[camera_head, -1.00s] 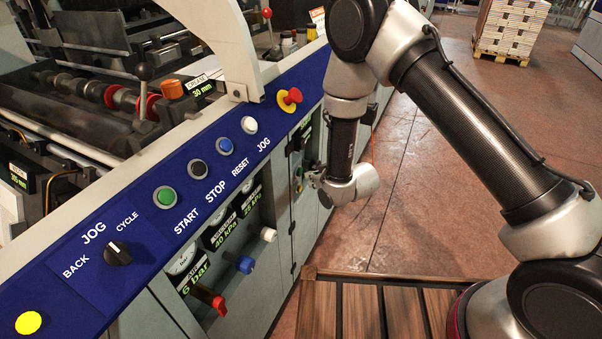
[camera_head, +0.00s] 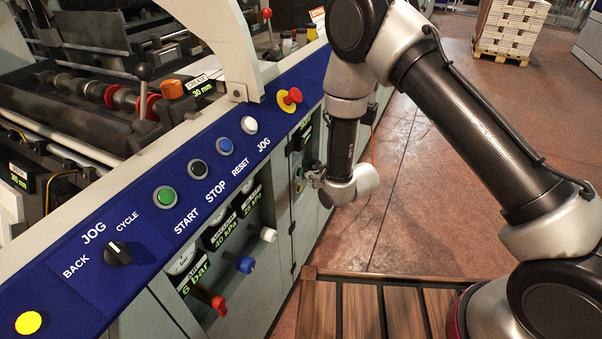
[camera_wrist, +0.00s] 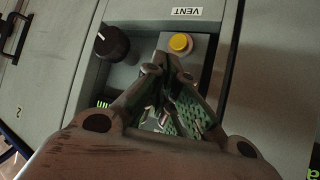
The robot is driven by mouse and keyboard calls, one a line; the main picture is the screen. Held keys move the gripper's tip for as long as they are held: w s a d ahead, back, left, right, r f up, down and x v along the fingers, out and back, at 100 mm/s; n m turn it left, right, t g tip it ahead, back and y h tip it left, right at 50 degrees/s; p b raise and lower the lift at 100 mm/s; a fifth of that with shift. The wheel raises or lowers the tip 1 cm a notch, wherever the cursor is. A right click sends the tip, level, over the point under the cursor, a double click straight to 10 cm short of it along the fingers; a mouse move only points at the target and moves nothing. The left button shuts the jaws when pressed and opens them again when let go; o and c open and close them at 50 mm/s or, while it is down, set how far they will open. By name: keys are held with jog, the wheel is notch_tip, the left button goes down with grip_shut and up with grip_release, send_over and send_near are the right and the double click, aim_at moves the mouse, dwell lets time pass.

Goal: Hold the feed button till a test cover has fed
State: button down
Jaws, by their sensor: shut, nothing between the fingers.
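My gripper (camera_wrist: 168,70) is shut and empty, its fingertips together over a small recessed panel on the machine's side. In the wrist view a yellow button (camera_wrist: 180,43) sits just beyond the fingertips, beside a VENT label (camera_wrist: 187,11), and looks apart from them. A black knob (camera_wrist: 111,44) is left of the fingers. No label reading FEED is legible, and my fingers hide part of the panel, so I cannot tell whether they touch a button there. In the head view my gripper (camera_head: 313,178) is at the machine's side panel, small and partly hidden.
The blue control strip (camera_head: 140,262) carries a green START button (camera_head: 165,197), a black STOP button (camera_head: 198,169), a red emergency stop (camera_head: 291,96) and a JOG selector (camera_head: 118,253). Valve handles stick out below. A slatted wooden platform (camera_head: 360,312) lies right; open floor (camera_head: 440,190) lies beyond.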

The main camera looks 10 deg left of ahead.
jog(key=shift+a, duration=0.1)
jog(key=shift+w+a, duration=0.15)
jog(key=shift+a, duration=0.15)
jog(key=shift+w+a, duration=0.2)
jog(key=shift+a, duration=0.25)
dwell(2.0)
jog(key=shift+d, duration=0.1)
jog(key=shift+s+d, duration=0.35)
jog(key=shift+d, duration=0.4)
jog(key=shift+d, duration=0.1)
jog(key=d, duration=0.1)
jog(key=s+d, duration=0.1)
jog(key=d, duration=0.2)
jog(key=shift+s+d, duration=0.25)
jog(key=shift+s, duration=0.1)
dwell(0.4)
